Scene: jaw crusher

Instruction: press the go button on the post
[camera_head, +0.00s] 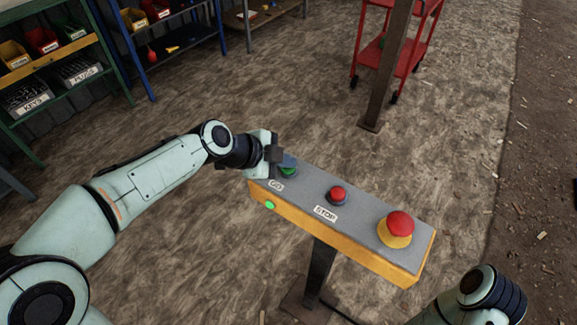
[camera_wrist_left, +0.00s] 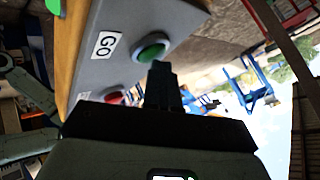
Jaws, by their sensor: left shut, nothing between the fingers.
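The control box (camera_head: 310,193) is a grey-topped, yellow-sided panel on a post (camera_head: 319,272). The green go button (camera_head: 288,172) is at its left end by the GO label (camera_head: 276,186). The left wrist view shows the green button (camera_wrist_left: 152,50) and GO label (camera_wrist_left: 106,45) close up. My left gripper (camera_head: 286,159) is shut and empty, right at the go button and partly covering it. In the left wrist view its fingertips (camera_wrist_left: 160,68) overlap the button's edge; I cannot tell whether they touch. My right gripper is out of view.
A red stop button (camera_head: 337,194) and a red mushroom button on a yellow base (camera_head: 398,228) share the panel. A bright green lamp (camera_head: 269,205) is on the front side. A brown pillar (camera_head: 387,70) and red cart (camera_head: 408,50) stand behind; shelves (camera_head: 60,60) at left.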

